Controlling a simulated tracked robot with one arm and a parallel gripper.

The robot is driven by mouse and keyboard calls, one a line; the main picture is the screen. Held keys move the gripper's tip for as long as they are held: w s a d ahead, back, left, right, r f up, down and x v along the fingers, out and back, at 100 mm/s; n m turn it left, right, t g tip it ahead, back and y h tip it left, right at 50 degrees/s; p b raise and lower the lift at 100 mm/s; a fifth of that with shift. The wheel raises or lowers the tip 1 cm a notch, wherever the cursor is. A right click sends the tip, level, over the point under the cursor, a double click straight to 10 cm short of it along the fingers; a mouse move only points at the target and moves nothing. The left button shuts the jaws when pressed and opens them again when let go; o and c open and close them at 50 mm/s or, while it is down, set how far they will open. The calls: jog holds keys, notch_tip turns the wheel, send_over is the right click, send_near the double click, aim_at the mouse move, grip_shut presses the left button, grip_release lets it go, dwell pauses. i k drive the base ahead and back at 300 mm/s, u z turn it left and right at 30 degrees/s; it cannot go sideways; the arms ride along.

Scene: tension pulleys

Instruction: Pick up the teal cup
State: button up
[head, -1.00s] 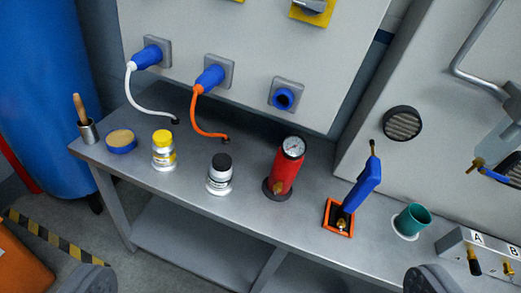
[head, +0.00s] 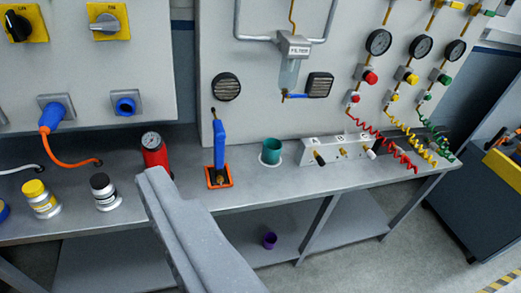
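The teal cup (head: 271,151) stands upright on a pale round base on the grey metal workbench (head: 290,187), right of the middle. Its dark opening faces up and nothing touches it. A long grey part of my own gripper or arm (head: 205,240) slants up from the bottom edge, left of the cup and clearly apart from it in the picture. It covers part of the bench's front edge. My fingertips cannot be made out as a pair, so I cannot tell how wide they stand.
Left of the cup, a blue-handled tool (head: 219,143) stands in an orange square frame. Right of it is a grey valve block (head: 338,149). A red cylinder with gauge (head: 155,152) stands farther left. A small purple cup (head: 269,240) sits on the lower shelf.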

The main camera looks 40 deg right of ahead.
aim_at(272, 148)
jog(key=u, duration=1.95)
jog(key=k, duration=1.25)
jog(key=z, duration=2)
jog(key=i, duration=0.65)
jog(key=z, duration=0.1)
